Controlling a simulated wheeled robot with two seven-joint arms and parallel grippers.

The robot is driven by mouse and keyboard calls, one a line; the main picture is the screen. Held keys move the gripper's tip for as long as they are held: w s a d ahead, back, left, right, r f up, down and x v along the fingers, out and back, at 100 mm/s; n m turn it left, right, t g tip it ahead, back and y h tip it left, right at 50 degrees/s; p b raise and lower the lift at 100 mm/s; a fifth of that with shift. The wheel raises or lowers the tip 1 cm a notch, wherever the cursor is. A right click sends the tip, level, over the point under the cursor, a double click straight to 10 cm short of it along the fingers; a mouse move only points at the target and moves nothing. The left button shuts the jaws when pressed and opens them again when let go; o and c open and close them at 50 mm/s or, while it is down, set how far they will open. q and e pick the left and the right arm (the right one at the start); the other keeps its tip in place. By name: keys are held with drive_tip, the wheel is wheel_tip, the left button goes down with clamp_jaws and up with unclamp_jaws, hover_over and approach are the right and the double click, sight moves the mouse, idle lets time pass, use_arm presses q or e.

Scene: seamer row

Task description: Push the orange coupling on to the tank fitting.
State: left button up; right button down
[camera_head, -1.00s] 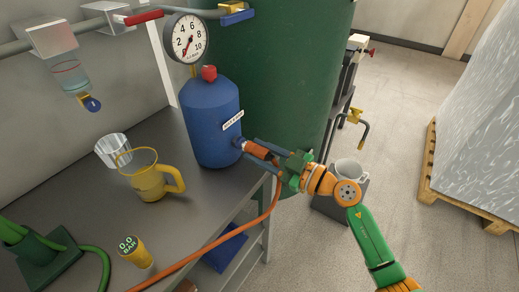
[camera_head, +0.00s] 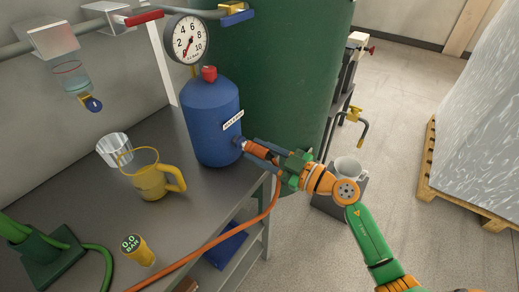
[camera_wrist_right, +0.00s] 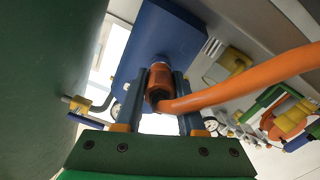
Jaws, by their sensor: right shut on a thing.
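The blue tank (camera_head: 212,118) stands on the grey bench, with a short fitting (camera_head: 240,142) low on its right side. The orange coupling (camera_head: 259,150) is at the fitting, in line with it; whether it is fully seated I cannot tell. My right gripper (camera_head: 267,154) is shut on the coupling from the right. In the right wrist view the coupling (camera_wrist_right: 160,80) sits between my two fingers, its far end against the blue tank (camera_wrist_right: 165,35). The orange hose (camera_wrist_right: 245,78) leaves the coupling to the right there. My left gripper is not in view.
A yellow 0.0 bar gauge (camera_head: 138,249) is at the bench front. A large green vessel (camera_head: 300,80) is close behind the gripper. A dial gauge (camera_head: 187,40) rises behind the tank.

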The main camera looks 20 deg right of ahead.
sight(267, 156)
idle(0.8)
drive_tip(key=shift+p, duration=0.45)
drive_tip(key=shift+w+a, duration=0.2)
drive_tip(key=shift+w, duration=0.1)
drive_tip(key=shift+c, duration=2.2)
unclamp_jaws()
drive_tip(key=v, duration=0.7)
drive_tip(key=shift+s, duration=0.1)
